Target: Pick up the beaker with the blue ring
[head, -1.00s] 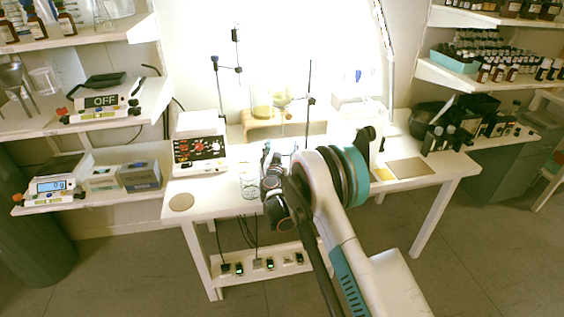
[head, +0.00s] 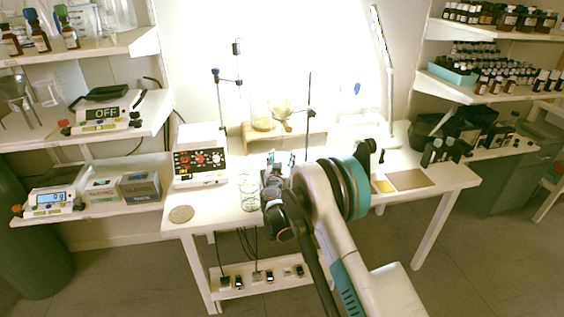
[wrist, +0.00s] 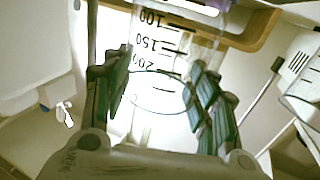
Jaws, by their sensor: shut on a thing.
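In the wrist view, my gripper (wrist: 158,75) is shut on a clear glass beaker (wrist: 152,62), with one dark green finger on each side. The beaker carries black marks reading 100, 150 and 200. A thin bluish rim line curves between the fingers, and a purple-blue patch shows at the top edge of the picture. In the head view, my gripper (head: 281,163) is over the white table (head: 215,218), and my arm hides most of what it holds. Another clear beaker (head: 250,193) stands on the table to its left.
A white device with red knobs (head: 200,160) stands left of the gripper. Behind it are a wooden stand (head: 257,133) with glassware and thin upright rods. Dark bottles (head: 440,150) stand at the table's right. The table's front left is mostly clear.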

